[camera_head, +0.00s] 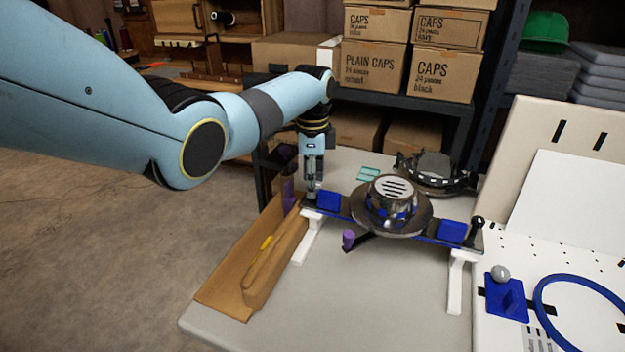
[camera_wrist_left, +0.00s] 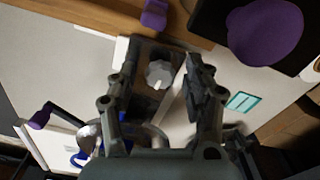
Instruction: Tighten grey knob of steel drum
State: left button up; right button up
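The steel drum (camera_head: 392,190), a round metal piece with a slotted top and wide dark brim, sits mid-bar on a raised stand. My left gripper (camera_head: 312,190) points down over the bar's left end, beside a blue block (camera_head: 328,201). In the left wrist view, a light grey ridged knob (camera_wrist_left: 159,74) on a dark plate lies between the two fingers of my left gripper (camera_wrist_left: 160,82). The fingers are apart, with a gap to the knob on both sides. The head view hides this knob behind the gripper. My right gripper is not in view.
A wooden tray (camera_head: 225,290) lies left of the stand. A purple knob (camera_head: 348,239) sticks out in front of the drum. At right, a blue plate with a grey ball (camera_head: 500,273) and a blue ring (camera_head: 541,300) lie on a white board. The table front is clear.

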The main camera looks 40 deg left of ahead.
pick_arm(q)
jog(key=c, duration=0.4)
grip_shut()
jog(key=m+p, duration=0.1)
jog(key=m, duration=0.2)
jog(key=shift+w+r+m, duration=0.1)
jog(key=shift+m, duration=0.2)
jog(key=m+p, duration=0.1)
jog(key=m, duration=0.3)
jog(key=shift+w+m, duration=0.1)
jog(key=shift+m, duration=0.2)
jog(key=m, duration=0.4)
jog(key=shift+w, duration=0.1)
jog(key=shift+m+p, duration=0.3)
jog(key=shift+m, duration=2.2)
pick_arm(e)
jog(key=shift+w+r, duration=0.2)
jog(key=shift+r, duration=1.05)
